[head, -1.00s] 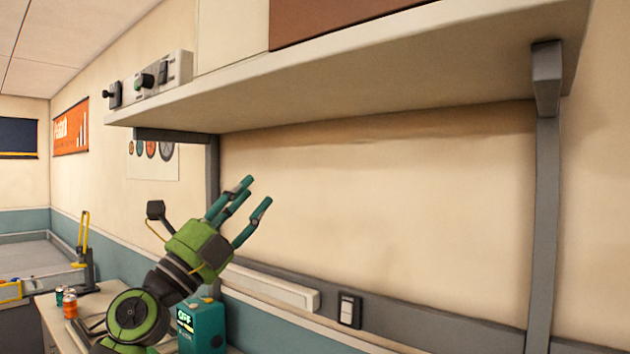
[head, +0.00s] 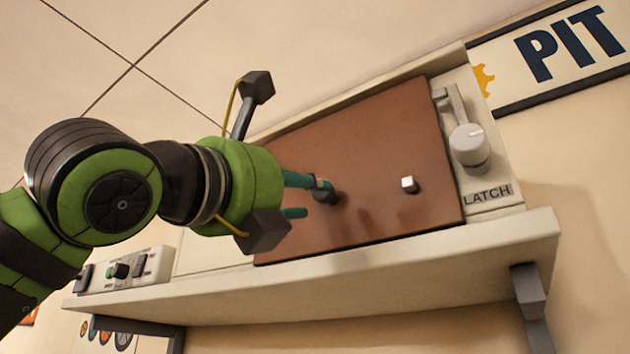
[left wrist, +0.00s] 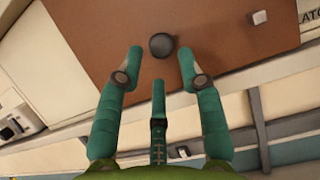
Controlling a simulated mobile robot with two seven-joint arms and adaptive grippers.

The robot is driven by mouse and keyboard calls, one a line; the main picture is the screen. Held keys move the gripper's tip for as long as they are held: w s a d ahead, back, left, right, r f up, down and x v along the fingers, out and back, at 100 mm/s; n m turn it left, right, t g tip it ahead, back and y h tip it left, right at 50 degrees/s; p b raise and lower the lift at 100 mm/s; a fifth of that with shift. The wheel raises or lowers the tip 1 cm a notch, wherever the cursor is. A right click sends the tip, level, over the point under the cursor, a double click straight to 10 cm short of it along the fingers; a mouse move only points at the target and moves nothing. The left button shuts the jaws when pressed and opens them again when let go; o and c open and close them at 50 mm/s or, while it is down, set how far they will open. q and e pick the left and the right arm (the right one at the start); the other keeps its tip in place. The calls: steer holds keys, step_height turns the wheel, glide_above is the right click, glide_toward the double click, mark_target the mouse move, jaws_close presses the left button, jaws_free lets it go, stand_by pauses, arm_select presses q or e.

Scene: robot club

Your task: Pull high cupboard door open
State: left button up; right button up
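The high cupboard has a brown door (head: 375,150) above a pale shelf, and the door looks shut. A dark round knob (head: 330,197) sits on the door; it also shows in the left wrist view (left wrist: 161,46). A small pale square knob (head: 408,184) is farther right on the door. A grey latch (head: 469,145) with a lever is on the panel right of the door, marked LATCH. My left gripper (head: 308,198) is in front of the door. In the left wrist view its fingers (left wrist: 160,62) are spread, with the dark knob at their tips, not visibly gripped. My right gripper is out of view.
The shelf (head: 340,290) juts out below the door on grey brackets (head: 529,290). A control box with switches (head: 125,270) stands at its left end. A PIT sign (head: 560,55) hangs at upper right.

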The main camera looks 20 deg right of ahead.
mark_target(319, 193)
arm_select(q)
steer(key=p+x, duration=0.2)
steer(key=x, duration=0.2)
steer(key=shift+w+d+r, duration=0.1)
steer(key=shift+d+r, duration=0.05)
steer(key=shift+d, duration=0.15)
steer(key=shift+c, duration=0.4)
jaws_close()
steer(key=shift+w+a, duration=0.1)
